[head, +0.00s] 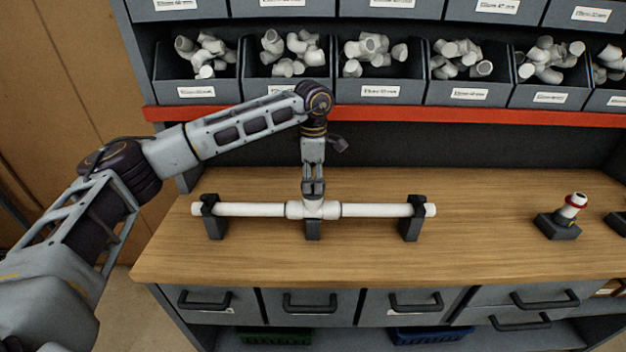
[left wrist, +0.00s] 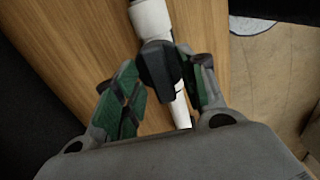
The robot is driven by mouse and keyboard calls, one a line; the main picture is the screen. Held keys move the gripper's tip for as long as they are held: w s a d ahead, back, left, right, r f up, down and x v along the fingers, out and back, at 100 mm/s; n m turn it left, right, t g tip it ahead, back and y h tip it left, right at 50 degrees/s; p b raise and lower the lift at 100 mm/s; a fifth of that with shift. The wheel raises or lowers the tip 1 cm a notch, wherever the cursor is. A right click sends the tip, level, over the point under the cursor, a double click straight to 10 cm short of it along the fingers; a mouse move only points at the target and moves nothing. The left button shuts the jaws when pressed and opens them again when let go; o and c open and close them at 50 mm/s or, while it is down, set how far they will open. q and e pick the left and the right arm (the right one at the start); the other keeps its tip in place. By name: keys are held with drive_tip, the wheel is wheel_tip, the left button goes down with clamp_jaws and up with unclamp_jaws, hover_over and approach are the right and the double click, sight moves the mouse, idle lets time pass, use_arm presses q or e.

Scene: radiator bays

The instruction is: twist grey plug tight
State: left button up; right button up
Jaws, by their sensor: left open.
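A white pipe (head: 250,209) lies level across black stands on the bench, with a white tee fitting (head: 296,210) at its middle. My left gripper (head: 313,190) points down right over the tee. In the left wrist view its green-padded fingers (left wrist: 165,88) are open, one on each side of a dark block (left wrist: 157,68). That block looks like the grey plug, above the white pipe (left wrist: 151,18). I cannot tell whether the fingers touch it or how deep it sits. In the head view the gripper hides the plug. My right gripper is not in view.
A white fitting with a red ring (head: 572,206) stands in a black holder (head: 557,226) at the right of the wooden bench (head: 480,255). Bins of white fittings (head: 380,90) sit above a red shelf edge (head: 450,114) behind. The bench between pipe and holder is clear.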

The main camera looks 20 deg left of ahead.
sight(313, 181)
use_arm(q)
wheel_tip(313, 181, up, 12)
idle(0.6)
drive_tip(key=shift+f, duration=0.1)
idle(0.4)
